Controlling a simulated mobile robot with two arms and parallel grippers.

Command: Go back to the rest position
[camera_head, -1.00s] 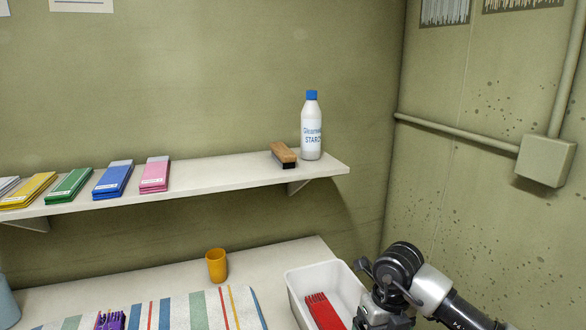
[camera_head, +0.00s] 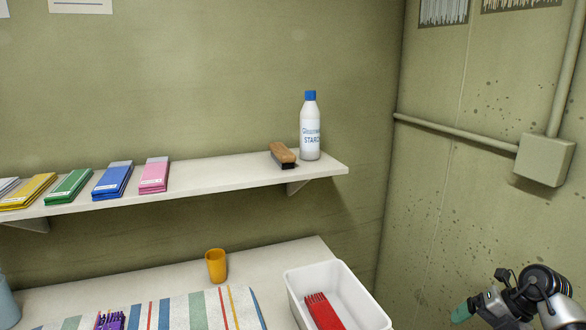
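My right gripper (camera_head: 468,310) is at the lower right, in the air to the right of the white bin. A teal tip shows at its end. I cannot tell whether its fingers are apart or together, or whether the teal part is a finger or a held thing. My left gripper is not in view. The white bin (camera_head: 353,292) stands on the table's right end with a red comb-like thing (camera_head: 323,312) in it.
The table (camera_head: 290,255) also bears an orange cup (camera_head: 216,265), a striped cloth (camera_head: 198,309) and a purple thing (camera_head: 110,320). A wall shelf (camera_head: 215,180) holds colored packets, a brush (camera_head: 282,154) and a starch bottle (camera_head: 311,128). A pipe box (camera_head: 544,160) is on the right wall.

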